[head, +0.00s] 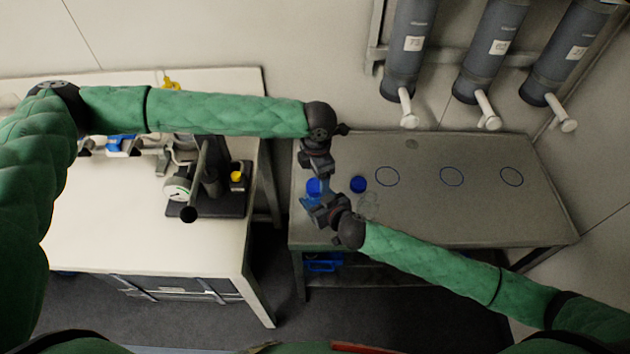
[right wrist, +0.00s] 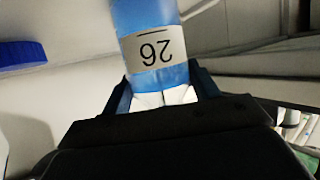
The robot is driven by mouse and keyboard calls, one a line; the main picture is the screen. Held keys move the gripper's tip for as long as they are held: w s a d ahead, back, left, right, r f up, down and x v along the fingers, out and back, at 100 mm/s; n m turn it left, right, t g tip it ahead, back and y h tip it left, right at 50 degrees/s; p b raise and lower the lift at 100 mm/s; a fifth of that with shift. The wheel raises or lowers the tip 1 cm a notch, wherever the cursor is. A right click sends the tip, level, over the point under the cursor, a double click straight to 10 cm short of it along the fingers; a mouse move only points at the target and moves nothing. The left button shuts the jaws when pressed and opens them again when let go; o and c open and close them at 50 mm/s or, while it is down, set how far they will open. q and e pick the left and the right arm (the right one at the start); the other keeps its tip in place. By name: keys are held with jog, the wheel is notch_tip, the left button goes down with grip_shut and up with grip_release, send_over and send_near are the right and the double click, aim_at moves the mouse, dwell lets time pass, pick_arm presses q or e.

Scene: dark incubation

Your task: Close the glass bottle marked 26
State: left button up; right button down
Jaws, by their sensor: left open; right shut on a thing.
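The glass bottle marked 26 (right wrist: 155,45) holds blue liquid, and its label reads upside down in the right wrist view. In the head view the bottle (head: 308,202) is partly hidden by my grippers. My right gripper (head: 318,207) is shut on the bottle; its fingers also show in the right wrist view (right wrist: 165,92). A dark blue patch (head: 314,187) at the bottle's top looks like a blue cap; I cannot tell if it is seated. My left gripper (head: 322,177) is open, pointing down close beside the bottle's top.
A clear bottle with a blue cap (head: 358,184) stands just right of my grippers; its cap also shows in the right wrist view (right wrist: 22,54). The grey table (head: 480,220) is otherwise clear, with blue rings under several wall dispensers (head: 408,60). A white bench (head: 110,220) with equipment stands left.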

pick_arm(q)
notch_tip(320, 180, up, 7)
jog(key=shift+w+a, duration=0.2)
pick_arm(e)
jog(key=shift+s, duration=0.1)
pick_arm(q)
jog(key=shift+f, duration=0.1)
pick_arm(e)
jog(key=shift+c, duration=1.5)
grip_release()
jog(key=shift+s+d, duration=0.15)
jog(key=shift+s, duration=0.05)
pick_arm(q)
notch_tip(320, 180, down, 3)
jog(key=b, duration=0.3)
pick_arm(e)
jog(key=v, duration=0.7)
